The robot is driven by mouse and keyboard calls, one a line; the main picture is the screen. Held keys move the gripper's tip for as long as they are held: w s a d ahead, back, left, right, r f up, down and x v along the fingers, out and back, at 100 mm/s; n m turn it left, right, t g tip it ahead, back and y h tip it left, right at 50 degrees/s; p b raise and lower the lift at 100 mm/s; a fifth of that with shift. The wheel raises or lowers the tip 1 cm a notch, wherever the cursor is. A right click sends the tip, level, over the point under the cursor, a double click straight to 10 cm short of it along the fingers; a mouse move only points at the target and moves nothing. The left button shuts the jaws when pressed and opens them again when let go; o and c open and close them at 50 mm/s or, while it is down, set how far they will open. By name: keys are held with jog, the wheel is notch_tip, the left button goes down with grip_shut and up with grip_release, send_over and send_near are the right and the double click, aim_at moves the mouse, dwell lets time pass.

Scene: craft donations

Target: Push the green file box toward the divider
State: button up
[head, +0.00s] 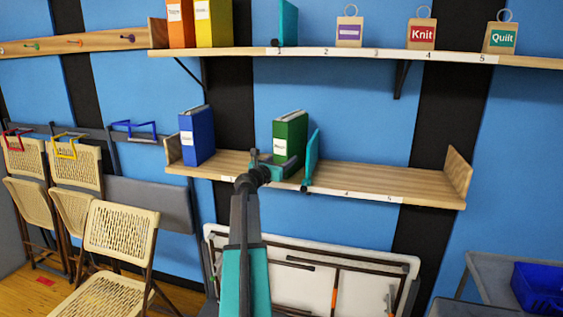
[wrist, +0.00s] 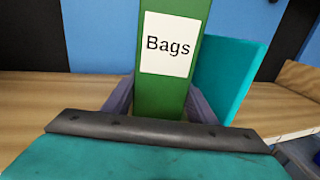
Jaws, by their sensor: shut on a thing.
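The green file box (head: 291,137) stands upright on the lower wooden shelf in the head view. In the wrist view the green file box (wrist: 175,100) fills the middle, its white label reading "Bags". The teal divider (head: 311,158) stands just to its right on the same shelf; it also shows in the wrist view (wrist: 228,80), close behind the box's right side. I cannot tell if box and divider touch. My gripper (head: 274,163) is at the front of the green box, with one finger on each side of its lower part, shut on it. The fingertips are partly hidden.
A blue file box (head: 197,136) stands farther left on the lower shelf (head: 385,182). The shelf is bare between the two boxes and right of the divider, up to a wooden end panel (head: 458,172). An upper shelf (head: 360,55) holds more boxes and tags.

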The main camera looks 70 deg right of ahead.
jog(key=shift+s, duration=0.9)
jog(key=o, duration=1)
jog(key=shift+a, duration=0.1)
jog(key=a, duration=1.2)
jog(key=shift+s+a+p, duration=0.35)
jog(key=shift+a+p, duration=0.05)
dwell(0.8)
jog(key=shift+w, duration=0.1)
dwell(0.3)
